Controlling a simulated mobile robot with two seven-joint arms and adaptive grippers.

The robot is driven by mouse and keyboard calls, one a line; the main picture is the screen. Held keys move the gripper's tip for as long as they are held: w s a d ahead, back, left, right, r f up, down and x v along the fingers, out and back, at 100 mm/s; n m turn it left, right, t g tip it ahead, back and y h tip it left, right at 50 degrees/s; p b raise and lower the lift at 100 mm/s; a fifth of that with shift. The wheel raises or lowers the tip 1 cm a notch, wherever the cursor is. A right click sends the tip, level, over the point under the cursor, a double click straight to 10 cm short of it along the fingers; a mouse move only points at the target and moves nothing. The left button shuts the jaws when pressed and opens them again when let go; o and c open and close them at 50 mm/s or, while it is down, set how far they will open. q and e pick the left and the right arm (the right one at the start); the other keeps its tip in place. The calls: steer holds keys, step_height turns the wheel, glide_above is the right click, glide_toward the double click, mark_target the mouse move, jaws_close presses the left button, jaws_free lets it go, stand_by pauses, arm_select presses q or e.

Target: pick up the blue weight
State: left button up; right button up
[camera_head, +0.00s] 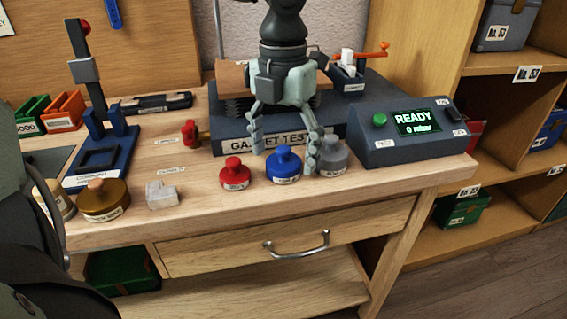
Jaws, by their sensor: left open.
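The blue weight (284,168), a round base with a knob on top, stands upright on the wooden bench near its front edge. My left gripper (284,159) points down over it from above. Its fingers are spread, one to the left and one to the right of the knob. The right finger overlaps the left side of the grey weight (336,160) in the picture. I cannot tell whether either finger touches a weight. My right gripper is not in view.
A red weight (235,175) stands just left of the blue one. A gasket tester (225,140) stands behind, and a console (410,130) reading READY is at right. A pale block (162,195) and a brass weight (103,200) lie further left. A drawer (290,240) is below.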

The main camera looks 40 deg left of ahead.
arm_select(q)
jaws_close()
stand_by(0.4)
steer(key=shift+r, duration=0.1)
